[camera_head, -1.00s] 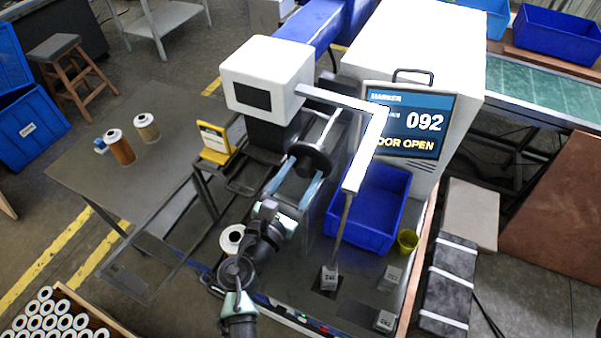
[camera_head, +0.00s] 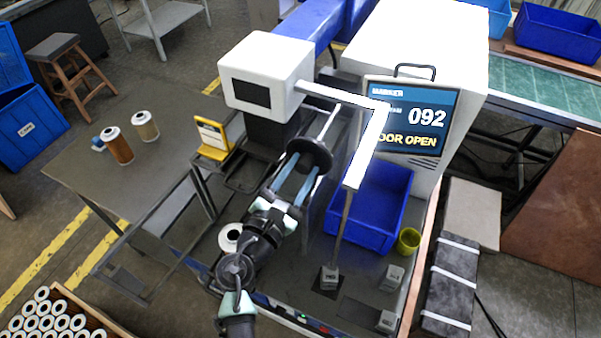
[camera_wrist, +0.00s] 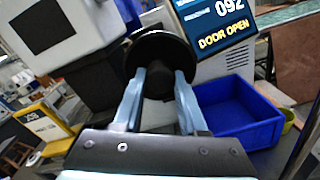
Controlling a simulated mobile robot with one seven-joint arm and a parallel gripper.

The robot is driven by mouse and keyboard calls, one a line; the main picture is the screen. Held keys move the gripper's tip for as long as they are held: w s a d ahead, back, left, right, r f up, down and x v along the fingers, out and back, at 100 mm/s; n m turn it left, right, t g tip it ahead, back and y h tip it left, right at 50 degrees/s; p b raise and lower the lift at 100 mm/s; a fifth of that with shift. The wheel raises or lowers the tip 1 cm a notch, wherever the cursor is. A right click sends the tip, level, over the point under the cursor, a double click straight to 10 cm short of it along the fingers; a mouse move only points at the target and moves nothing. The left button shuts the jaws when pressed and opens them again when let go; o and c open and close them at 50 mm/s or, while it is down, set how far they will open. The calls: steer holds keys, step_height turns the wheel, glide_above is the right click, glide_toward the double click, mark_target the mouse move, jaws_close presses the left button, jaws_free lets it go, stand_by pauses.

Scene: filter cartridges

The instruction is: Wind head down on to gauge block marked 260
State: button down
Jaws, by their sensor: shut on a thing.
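My gripper (camera_wrist: 160,85) is shut on the hub of a black handwheel (camera_wrist: 160,50), with one pale blue finger on each side. In the head view the handwheel (camera_head: 310,153) sits at the end of a shaft below the white marker head (camera_head: 266,75). A white bent arm (camera_head: 366,148) carries a thin grey rod (camera_head: 342,228) down to a small grey gauge block (camera_head: 329,277) on a dark pad. I cannot tell whether rod and block touch. Two more blocks (camera_head: 392,277) (camera_head: 386,320) stand to the right. Their marks are too small to read.
The marker screen (camera_head: 412,118) reads 092 and DOOR OPEN. A blue bin (camera_head: 372,236) and a yellow cup (camera_head: 408,240) stand right of the rod. A yellow-framed card (camera_head: 212,138) stands to the left. Two cartridges (camera_head: 117,146) (camera_head: 145,126) stand on the side table (camera_head: 150,185).

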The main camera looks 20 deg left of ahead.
steer(key=m+b, duration=0.4)
steer(key=m, duration=0.2)
steer(key=shift+f+b, duration=0.2)
steer(key=shift+b, duration=0.15)
steer(key=m+b, duration=0.2)
steer(key=m, duration=0.1)
steer(key=shift+m+b, duration=0.4)
steer(key=m+b, duration=0.3)
steer(key=shift+m, duration=0.4)
steer(key=m+b, duration=0.5)
steer(key=m, duration=0.1)
steer(key=shift+y+b, duration=0.3)
steer(key=shift+b, duration=0.05)
steer(key=m+b, duration=0.3)
steer(key=m, duration=0.1)
steer(key=shift+r+m+b, duration=0.15)
steer(key=shift+m+b, duration=0.9)
steer(key=shift+m, duration=0.25)
steer(key=shift+r, duration=0.1)
steer(key=shift+c, duration=2.2)
jaws_free()
